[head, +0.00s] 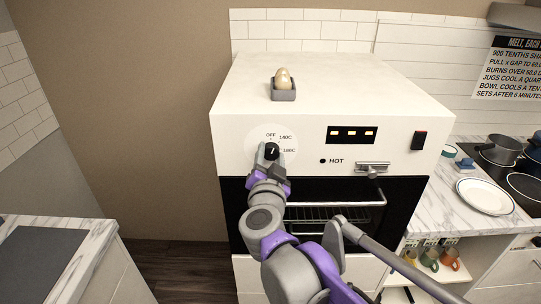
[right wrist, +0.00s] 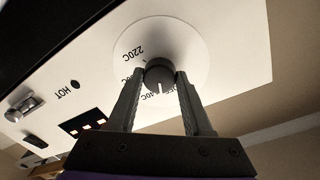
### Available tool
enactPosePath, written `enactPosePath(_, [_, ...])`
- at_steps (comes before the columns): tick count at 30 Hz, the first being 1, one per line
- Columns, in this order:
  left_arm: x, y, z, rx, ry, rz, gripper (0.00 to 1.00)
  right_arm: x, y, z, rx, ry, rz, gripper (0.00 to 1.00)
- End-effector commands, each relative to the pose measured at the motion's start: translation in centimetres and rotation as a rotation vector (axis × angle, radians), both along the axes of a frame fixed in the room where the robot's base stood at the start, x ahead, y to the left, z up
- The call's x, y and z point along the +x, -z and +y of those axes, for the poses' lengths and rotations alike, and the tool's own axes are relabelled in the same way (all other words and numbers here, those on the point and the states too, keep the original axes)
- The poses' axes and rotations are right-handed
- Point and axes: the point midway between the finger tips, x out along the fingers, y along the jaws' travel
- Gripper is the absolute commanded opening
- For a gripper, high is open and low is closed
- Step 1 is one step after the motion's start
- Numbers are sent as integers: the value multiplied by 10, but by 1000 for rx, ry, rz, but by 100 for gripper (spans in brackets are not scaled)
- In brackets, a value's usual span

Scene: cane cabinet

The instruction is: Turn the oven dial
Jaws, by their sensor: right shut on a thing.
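The white oven (head: 226,128) stands against the wall. Its black dial (head: 271,150) sits on a round pale plate at the front's upper left, with OFF, 140C and 180C printed around it. In the right wrist view the dial (right wrist: 159,74) shows a short white mark near its lower edge, towards labels partly hidden by the fingers; 220C reads clear at upper left. My right gripper (head: 269,152) reaches up from below. Its two fingers (right wrist: 160,80) are shut on the dial, one on each side. My left gripper is not in view.
An egg-like object in a grey holder (head: 284,95) stands on the oven. A latch handle (head: 372,167), a display (head: 352,134) and a switch (head: 419,140) are right of the dial. Counters flank the oven; the right one holds a plate (head: 485,197) and pans.

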Motion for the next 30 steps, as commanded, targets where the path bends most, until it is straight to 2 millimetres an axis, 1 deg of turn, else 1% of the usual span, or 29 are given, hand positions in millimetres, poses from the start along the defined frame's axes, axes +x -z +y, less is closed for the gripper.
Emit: enactPosePath(30, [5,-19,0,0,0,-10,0,0,-1,-2,962,0,-1,0])
